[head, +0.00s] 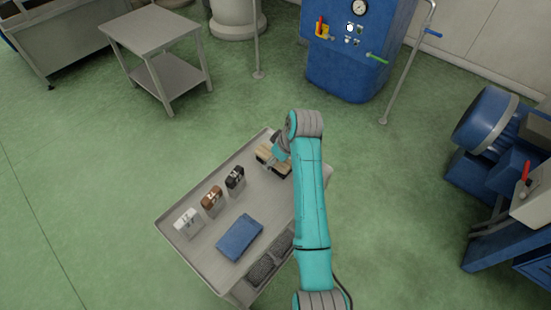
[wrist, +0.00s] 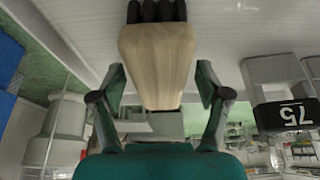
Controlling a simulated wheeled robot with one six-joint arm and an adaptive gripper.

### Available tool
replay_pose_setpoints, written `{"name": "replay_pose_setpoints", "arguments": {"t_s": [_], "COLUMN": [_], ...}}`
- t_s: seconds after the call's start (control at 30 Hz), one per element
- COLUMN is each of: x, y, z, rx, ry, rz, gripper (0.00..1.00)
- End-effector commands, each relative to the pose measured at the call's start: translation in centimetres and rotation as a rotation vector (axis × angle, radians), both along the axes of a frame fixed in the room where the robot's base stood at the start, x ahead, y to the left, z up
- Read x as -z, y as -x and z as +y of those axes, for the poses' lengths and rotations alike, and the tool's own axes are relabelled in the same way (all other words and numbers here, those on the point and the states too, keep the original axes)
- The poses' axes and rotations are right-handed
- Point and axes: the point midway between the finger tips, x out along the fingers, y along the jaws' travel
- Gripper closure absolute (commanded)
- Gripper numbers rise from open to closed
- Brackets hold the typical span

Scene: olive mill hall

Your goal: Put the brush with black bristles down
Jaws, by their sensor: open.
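The brush (wrist: 158,55) has a pale wooden body and black bristles. In the wrist view, which is upside down, its bristles point to the pale cart surface at the top and appear to meet it. My gripper (wrist: 160,80) is open, with one finger on each side of the wooden body and a visible gap on both sides. In the head view the brush (head: 264,154) is at the far end of the grey cart (head: 184,183), partly hidden by my gripper (head: 279,153) and arm.
On the cart, white (head: 187,222), brown (head: 212,199) and black (head: 235,178) blocks stand in a row, with a blue folded cloth (head: 240,237) beside them. A blue machine (head: 355,45) and a grey table (head: 150,30) stand behind; green floor lies between.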

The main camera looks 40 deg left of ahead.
Motion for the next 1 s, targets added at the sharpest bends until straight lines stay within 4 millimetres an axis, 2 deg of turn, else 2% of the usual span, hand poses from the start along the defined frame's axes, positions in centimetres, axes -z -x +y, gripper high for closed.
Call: {"name": "replay_pose_setpoints", "arguments": {"t_s": [0.4, 0.6, 0.8, 1.0], "x": [-7.1, -9.7, -10.7, -10.8], "y": [0.1, 0.3, 0.3, 0.3], "z": [-2.9, -4.0, -4.4, -4.5], "rx": [0.001, 0.001, 0.000, 0.000], "ry": [-0.003, -0.001, 0.000, 0.000], "rz": [-0.003, -0.002, 0.000, 0.000], "gripper": [0.24, 0.24, 0.24, 0.24]}}
